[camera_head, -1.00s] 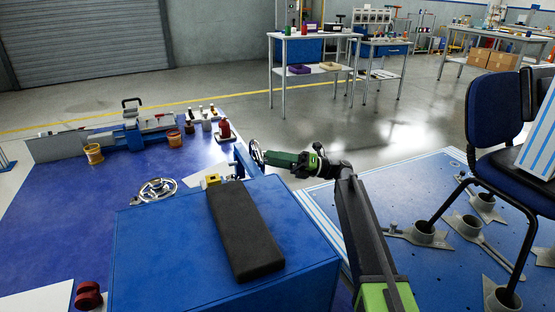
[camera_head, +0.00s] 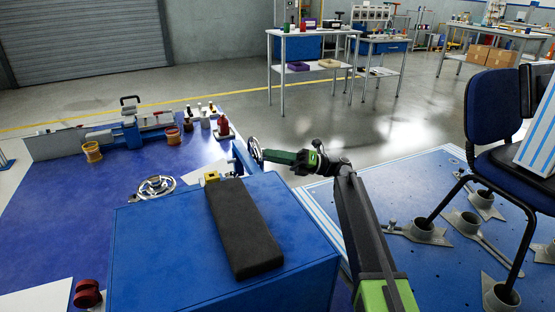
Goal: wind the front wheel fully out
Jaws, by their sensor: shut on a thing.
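The front wheel (camera_head: 255,150) is a small metal handwheel, seen nearly edge-on, at the far right corner of the blue machine block (camera_head: 170,255). My gripper (camera_head: 268,154), green and black, reaches it from the right. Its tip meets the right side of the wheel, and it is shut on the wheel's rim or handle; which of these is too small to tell. A second spoked handwheel (camera_head: 157,187) lies flat-facing on the left of the block, away from my gripper.
A dark padded bar (camera_head: 243,225) lies on the block beside a yellow piece (camera_head: 211,178). A red bottle (camera_head: 223,127) stands behind the wheel. A blue chair (camera_head: 495,120) stands on the blue perforated platform (camera_head: 405,265) at right. Open floor lies beyond.

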